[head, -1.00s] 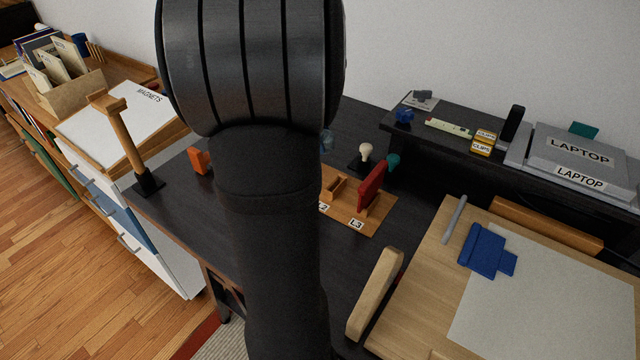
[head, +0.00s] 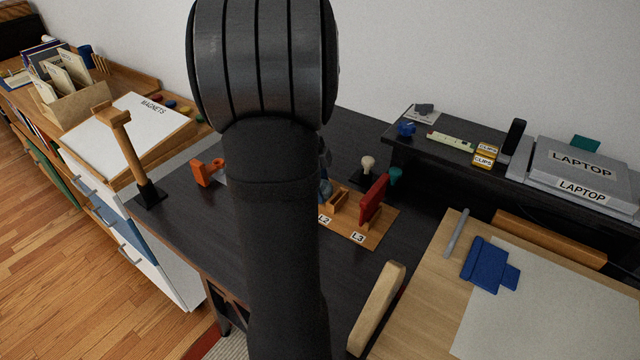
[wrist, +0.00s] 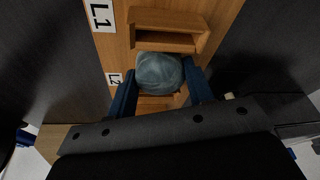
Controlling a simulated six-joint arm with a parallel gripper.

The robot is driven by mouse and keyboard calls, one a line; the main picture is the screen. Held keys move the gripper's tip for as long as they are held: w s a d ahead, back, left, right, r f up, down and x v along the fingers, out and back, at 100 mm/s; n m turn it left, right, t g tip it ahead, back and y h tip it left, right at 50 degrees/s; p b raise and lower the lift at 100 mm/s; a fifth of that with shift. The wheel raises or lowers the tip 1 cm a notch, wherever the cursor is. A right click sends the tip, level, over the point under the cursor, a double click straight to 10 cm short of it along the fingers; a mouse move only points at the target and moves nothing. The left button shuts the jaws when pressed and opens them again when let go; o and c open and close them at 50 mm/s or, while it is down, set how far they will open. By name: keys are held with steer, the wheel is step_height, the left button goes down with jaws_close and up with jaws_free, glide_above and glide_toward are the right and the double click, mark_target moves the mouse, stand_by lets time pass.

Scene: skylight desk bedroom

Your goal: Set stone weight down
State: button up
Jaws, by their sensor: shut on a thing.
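In the wrist view, my gripper (wrist: 160,78) has its blue fingers closed on the two sides of a rounded grey-blue stone weight (wrist: 158,70). The stone is over the wooden rack (wrist: 118,45), level with the L2 label (wrist: 115,79), with a wooden slot piece (wrist: 168,28) above it in the picture. Whether the stone touches the rack cannot be told. In the head view the rack (head: 375,240) shows its L2 and L3 labels. My arm hides the rest of it and the stone; only a bit of blue finger shows beside L2.
A red upright piece (head: 373,201) stands at L3. A white-knobbed stamp (head: 367,167) and a teal item (head: 395,175) are behind the rack. An orange object (head: 206,172) and a wooden-handled post (head: 133,155) stand left on the dark desk. A drawing board (head: 430,310) lies right.

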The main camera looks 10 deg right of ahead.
steer(key=shift+f, duration=0.1)
steer(key=o, duration=1.1)
steer(key=v, duration=1.2)
steer(key=shift+w, duration=0.1)
steer(key=x, duration=1.1)
steer(key=shift+d+f, duration=0.2)
steer(key=shift+f, duration=0.15)
steer(key=shift+r, duration=1.65)
steer(key=shift+f, duration=0.15)
